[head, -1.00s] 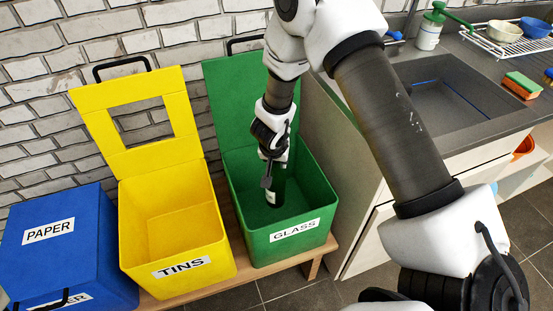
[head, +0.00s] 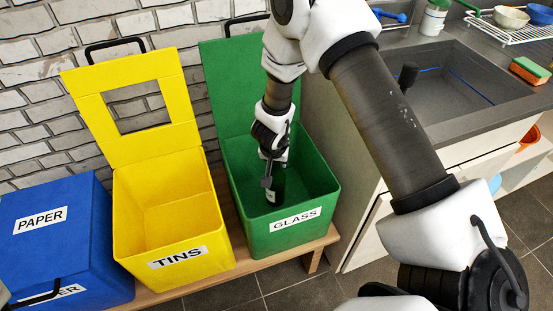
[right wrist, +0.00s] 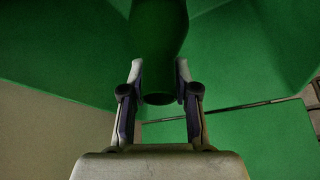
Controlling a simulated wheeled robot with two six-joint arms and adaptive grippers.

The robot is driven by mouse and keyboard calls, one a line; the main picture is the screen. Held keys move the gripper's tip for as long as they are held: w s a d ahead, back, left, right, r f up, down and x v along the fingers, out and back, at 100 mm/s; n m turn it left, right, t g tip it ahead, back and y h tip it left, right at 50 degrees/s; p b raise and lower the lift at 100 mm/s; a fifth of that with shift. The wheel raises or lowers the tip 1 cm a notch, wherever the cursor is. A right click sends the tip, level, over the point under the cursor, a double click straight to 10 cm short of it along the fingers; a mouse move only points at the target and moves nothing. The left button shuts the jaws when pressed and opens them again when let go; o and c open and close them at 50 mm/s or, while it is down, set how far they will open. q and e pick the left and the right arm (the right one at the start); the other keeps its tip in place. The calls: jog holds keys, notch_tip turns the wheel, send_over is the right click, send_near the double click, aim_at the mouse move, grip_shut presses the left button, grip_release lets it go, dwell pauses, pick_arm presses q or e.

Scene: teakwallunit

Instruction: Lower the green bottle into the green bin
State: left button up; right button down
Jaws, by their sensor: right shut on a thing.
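The green bin (head: 290,235) has a white GLASS label and its lid stands open against the wall. My right gripper (head: 270,178) reaches down into it from above. It is shut on the dark green bottle (head: 278,188), which hangs inside the bin's opening, below the rim. In the right wrist view the bottle (right wrist: 158,40) stands between the two fingers (right wrist: 158,85), with green bin walls around it. Whether the bottle touches the bin floor cannot be told. My left gripper is not in view.
The open yellow TINS bin (head: 175,225) stands left of the green bin, and the closed blue PAPER bin (head: 50,240) is farther left. They stand on a wooden bench (head: 250,268). A counter with a dark sink (head: 440,90) is close on the right.

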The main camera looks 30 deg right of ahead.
aim_at(276, 182)
jog(key=shift+f+b, duration=1.75)
jog(key=shift+f, duration=0.7)
dwell(1.3)
jog(key=c, duration=0.8)
grip_release()
jog(key=shift+r, duration=0.1)
